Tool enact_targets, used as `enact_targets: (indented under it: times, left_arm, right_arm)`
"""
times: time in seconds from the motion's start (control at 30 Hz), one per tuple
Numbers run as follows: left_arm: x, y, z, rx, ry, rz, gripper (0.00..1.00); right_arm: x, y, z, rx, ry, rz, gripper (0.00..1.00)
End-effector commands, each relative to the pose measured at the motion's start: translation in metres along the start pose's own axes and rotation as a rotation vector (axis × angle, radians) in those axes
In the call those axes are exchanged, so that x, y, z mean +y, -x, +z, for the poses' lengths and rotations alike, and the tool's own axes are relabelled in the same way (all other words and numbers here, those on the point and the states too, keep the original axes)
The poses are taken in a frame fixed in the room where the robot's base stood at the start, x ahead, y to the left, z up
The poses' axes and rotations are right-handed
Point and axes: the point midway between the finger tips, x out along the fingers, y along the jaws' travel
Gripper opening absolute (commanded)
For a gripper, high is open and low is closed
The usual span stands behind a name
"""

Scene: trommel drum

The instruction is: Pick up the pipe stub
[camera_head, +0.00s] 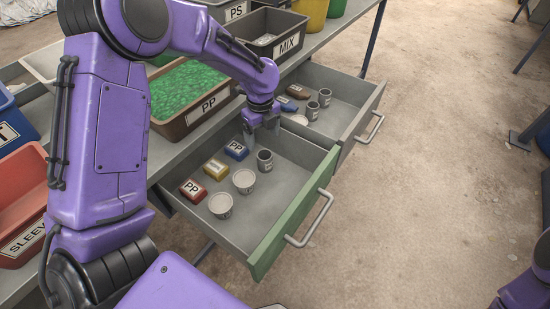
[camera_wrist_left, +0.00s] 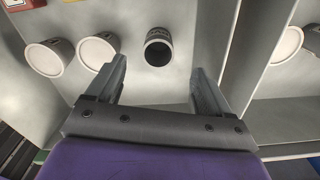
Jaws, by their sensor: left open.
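The pipe stub (camera_head: 264,160), a short dark grey hollow cylinder, stands in the open green-fronted drawer (camera_head: 290,218), near its back right corner. It also shows in the left wrist view (camera_wrist_left: 158,53), open end toward the camera, ahead of and roughly midway between the two fingers. My left gripper (camera_head: 262,131) is open and empty, above and just behind the stub, not touching it. In the wrist view, its fingers (camera_wrist_left: 158,72) stand apart with bare drawer between them. My right gripper is not in view.
In the same drawer are two pale-topped cups (camera_head: 243,181) and (camera_head: 221,205), and red (camera_head: 193,190), yellow (camera_head: 216,168) and blue (camera_head: 236,150) labelled blocks. A second open drawer (camera_head: 350,112) holds similar pieces. A PP bin (camera_head: 165,125) of green granules stands on the bench above.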

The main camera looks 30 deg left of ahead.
Motion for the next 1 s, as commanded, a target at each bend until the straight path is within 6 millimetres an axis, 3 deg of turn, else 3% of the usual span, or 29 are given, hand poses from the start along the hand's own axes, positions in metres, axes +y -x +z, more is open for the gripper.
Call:
enact_targets:
  times: [0.6,0.87,0.9,1.0]
  left_arm:
    - [-0.003,-0.097,-0.004,0.0,-0.009,0.006,0.81]
    - [-0.003,-0.103,-0.004,-0.001,-0.009,0.003,0.81]
    - [-0.003,-0.103,-0.004,-0.001,-0.009,0.003,0.78]
    - [-0.003,-0.103,-0.004,-0.001,-0.009,0.003,0.45]
  right_arm:
    - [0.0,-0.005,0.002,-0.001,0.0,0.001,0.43]
    - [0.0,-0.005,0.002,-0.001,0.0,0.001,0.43]
    - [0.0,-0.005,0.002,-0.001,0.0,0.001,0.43]
    - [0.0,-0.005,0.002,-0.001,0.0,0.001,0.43]
